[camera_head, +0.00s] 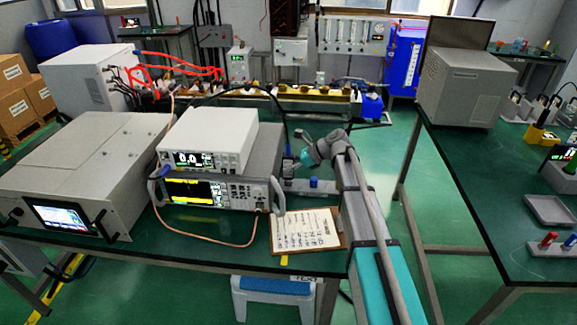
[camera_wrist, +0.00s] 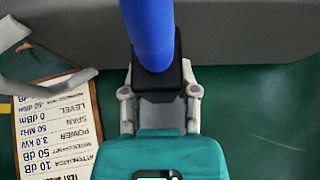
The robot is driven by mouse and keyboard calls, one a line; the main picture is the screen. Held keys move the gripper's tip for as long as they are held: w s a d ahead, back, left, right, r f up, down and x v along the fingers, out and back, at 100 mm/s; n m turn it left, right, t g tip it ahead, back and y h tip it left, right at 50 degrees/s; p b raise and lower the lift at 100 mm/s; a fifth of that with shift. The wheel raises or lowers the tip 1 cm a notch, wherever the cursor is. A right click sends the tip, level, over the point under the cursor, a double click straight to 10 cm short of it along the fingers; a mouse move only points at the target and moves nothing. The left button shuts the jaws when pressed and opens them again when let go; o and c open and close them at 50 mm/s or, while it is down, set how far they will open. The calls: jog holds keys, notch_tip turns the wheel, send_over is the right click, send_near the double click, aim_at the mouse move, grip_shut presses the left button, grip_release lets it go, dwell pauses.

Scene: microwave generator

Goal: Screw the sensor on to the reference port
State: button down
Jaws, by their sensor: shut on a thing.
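My gripper (camera_wrist: 158,78) is shut around the lower part of a blue cylinder, which appears to be the sensor (camera_wrist: 149,30). The sensor runs out of the top of the wrist view, so its far end is hidden. In the head view my gripper (camera_head: 298,160) is just right of the stacked instruments, above the table. The sensor is too small there to make out clearly. The white power meter (camera_head: 212,138) reads 0.0 and sits on top of another instrument (camera_head: 215,192). The reference port cannot be picked out at this size.
A clipboard (camera_head: 305,232) lies on the green table in front of my arm. A small blue-topped piece (camera_head: 314,183) stands near my gripper. A black cable (camera_head: 240,88) arches over the power meter. A large grey box with a screen (camera_head: 75,175) stands at the left.

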aim_at(289, 155)
jog(key=shift+r, duration=0.15)
dwell(0.5)
jog(key=shift+r+p, duration=2)
jog(key=shift+p, duration=0.15)
jog(key=shift+r+p, duration=0.5)
notch_tip(289, 155, up, 23)
jog(key=p, duration=2.3)
